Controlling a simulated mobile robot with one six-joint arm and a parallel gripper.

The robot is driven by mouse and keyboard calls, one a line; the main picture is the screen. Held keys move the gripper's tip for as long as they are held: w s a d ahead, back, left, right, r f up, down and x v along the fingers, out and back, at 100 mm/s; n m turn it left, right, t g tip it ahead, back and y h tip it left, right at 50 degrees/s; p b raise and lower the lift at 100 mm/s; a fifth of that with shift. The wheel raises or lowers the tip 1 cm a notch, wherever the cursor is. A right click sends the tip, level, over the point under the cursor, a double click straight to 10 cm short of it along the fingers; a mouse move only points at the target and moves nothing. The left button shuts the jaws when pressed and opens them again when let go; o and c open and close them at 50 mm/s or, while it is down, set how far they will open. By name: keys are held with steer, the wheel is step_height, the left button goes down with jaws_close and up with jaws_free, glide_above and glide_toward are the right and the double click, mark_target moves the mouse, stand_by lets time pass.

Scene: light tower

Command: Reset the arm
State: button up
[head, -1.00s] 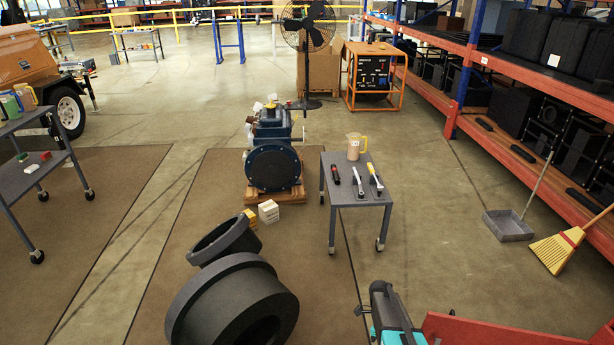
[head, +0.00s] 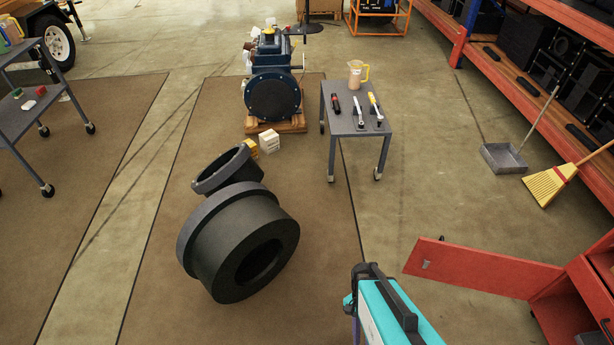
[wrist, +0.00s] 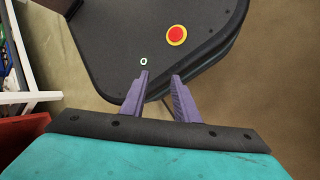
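My gripper (wrist: 160,77) shows in the wrist view with two purple fingers apart and nothing between them. It is open. Beyond the fingertips is a black surface of my own base with a red button on a yellow ring. In the head view the teal end part of my arm (head: 388,310) is at the bottom, right of centre, with a dark bracket on top. A sliver of purple finger shows at its left; the fingertips are hidden there.
A red cabinet with an open door (head: 480,275) stands close to the right of my arm. Large black rings (head: 205,245) lie on the mat at left. A grey cart (head: 348,118) with tools and a pitcher stands ahead. A broom (head: 553,185) and dustpan are at right.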

steer(key=shift+s+a+r+n+t+y, duration=0.1)
steer(key=shift+a+n+t, duration=0.15)
steer(key=shift+n, duration=1.3)
steer(key=shift+w+a+r+n+t+y, duration=0.1)
steer(key=shift+r+n+t, duration=0.1)
steer(key=shift+n, duration=1.3)
steer(key=shift+s+a+r+n+t+y, duration=0.1)
steer(key=shift+a+n+t, duration=0.15)
steer(key=shift+n, duration=1.3)
